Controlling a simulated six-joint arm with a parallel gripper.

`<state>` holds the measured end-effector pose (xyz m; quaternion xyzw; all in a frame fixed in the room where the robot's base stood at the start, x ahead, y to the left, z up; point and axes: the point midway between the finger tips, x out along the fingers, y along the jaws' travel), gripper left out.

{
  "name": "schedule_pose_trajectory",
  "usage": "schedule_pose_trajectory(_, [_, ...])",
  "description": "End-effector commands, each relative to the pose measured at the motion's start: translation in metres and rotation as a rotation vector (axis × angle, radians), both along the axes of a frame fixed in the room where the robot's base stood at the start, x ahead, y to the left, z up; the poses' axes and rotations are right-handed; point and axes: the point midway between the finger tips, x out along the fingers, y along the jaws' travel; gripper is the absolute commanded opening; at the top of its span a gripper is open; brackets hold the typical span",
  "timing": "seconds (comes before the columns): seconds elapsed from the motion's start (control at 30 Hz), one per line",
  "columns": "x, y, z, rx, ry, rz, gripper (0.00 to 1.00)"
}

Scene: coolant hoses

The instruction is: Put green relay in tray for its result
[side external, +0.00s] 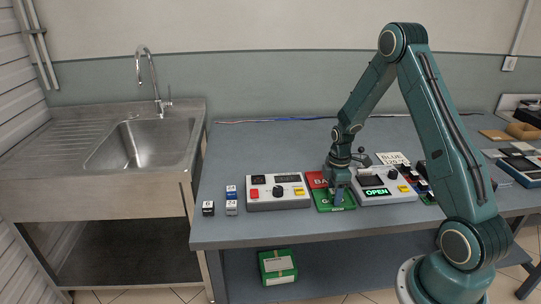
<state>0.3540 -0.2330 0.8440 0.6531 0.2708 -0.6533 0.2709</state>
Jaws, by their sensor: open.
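My gripper (338,194) points down at the green tray (322,204), and its jaws are open. A small bluish patch shows at the fingertips, but I cannot tell whether it is part of the fingers or a relay. A red tray (316,180) with partly hidden white lettering lies just behind the green tray. A tester (363,198) to the right shows "OPEN" in green on its display (377,192). I cannot make out a green relay for certain; the gripper hides part of the green tray.
A second grey device (277,201) with red and yellow buttons stands left. Several small dark and coloured blocks (419,184) lie right of the tester. A "BLUE" card (392,158) stands behind.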

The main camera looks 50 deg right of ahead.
Motion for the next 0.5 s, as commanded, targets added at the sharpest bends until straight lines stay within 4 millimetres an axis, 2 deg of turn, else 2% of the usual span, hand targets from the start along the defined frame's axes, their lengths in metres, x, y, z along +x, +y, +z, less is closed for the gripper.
schedule_pose_trajectory(0.27, [0.001,0.000,0.018,-0.001,-0.002,0.000,0.52])
schedule_pose_trajectory(0.5, [0.001,0.000,0.051,-0.002,-0.004,0.000,0.52])
